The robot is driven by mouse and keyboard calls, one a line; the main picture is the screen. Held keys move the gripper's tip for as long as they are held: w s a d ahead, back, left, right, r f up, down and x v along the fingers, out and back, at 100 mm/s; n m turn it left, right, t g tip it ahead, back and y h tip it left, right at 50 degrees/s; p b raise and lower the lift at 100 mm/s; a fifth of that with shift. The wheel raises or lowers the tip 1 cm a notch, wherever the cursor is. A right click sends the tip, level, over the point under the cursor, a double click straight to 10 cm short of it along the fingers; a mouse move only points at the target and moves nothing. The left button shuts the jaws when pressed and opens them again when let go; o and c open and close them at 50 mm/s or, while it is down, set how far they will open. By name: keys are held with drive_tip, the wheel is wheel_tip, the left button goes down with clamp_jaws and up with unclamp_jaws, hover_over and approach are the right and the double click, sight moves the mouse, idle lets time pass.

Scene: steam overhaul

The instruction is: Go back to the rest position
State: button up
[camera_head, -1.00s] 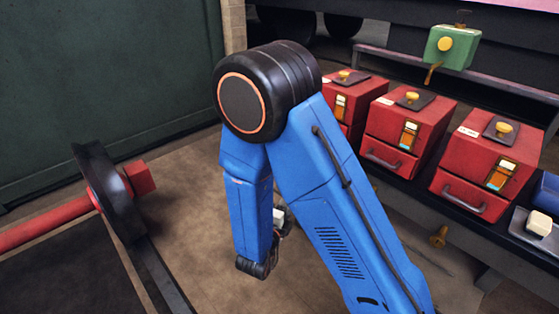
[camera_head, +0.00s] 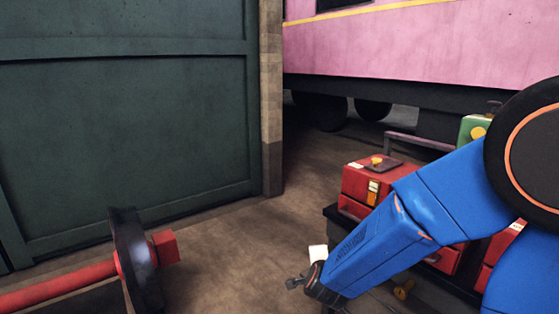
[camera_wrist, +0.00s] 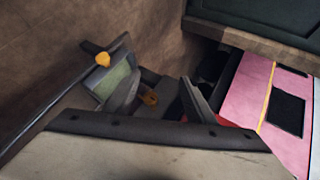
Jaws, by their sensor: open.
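My blue arm (camera_head: 385,245) crosses the lower right of the head view, its elbow at the right edge and its wrist end low near the middle. Beyond the left finger is a green box with a yellow knob (camera_wrist: 103,59), partly hidden. The green box (camera_head: 471,130) also shows behind the arm in the head view.
Red drawer boxes (camera_head: 368,178) stand on a dark bench at right, partly behind my arm. A dark wheel on a red axle (camera_head: 135,262) lies at lower left. A green panel wall (camera_head: 130,120) and a pink carriage (camera_head: 420,40) stand behind. The brown floor between is clear.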

drive_tip(key=s+d+r+n+g+y, duration=0.3)
drive_tip(key=s+d+r+n+y, duration=0.15)
drive_tip(key=s+r+n, duration=0.55)
drive_tip(key=s+d+n+g+h, duration=0.1)
drive_tip(key=s+d+n, duration=0.1)
drive_tip(key=s+d, duration=0.2)
drive_tip(key=s+d+r+n+g+h, duration=0.1)
drive_tip(key=s+d, duration=0.3)
drive_tip(key=s, duration=0.6)
drive_tip(key=s+d+r+n+g+h, duration=0.1)
drive_tip(key=s+d+n+g+h, duration=0.1)
drive_tip(key=s+d, duration=0.3)
drive_tip(key=s+n, duration=0.1)
drive_tip(key=s, duration=0.2)
drive_tip(key=shift+n, duration=0.4)
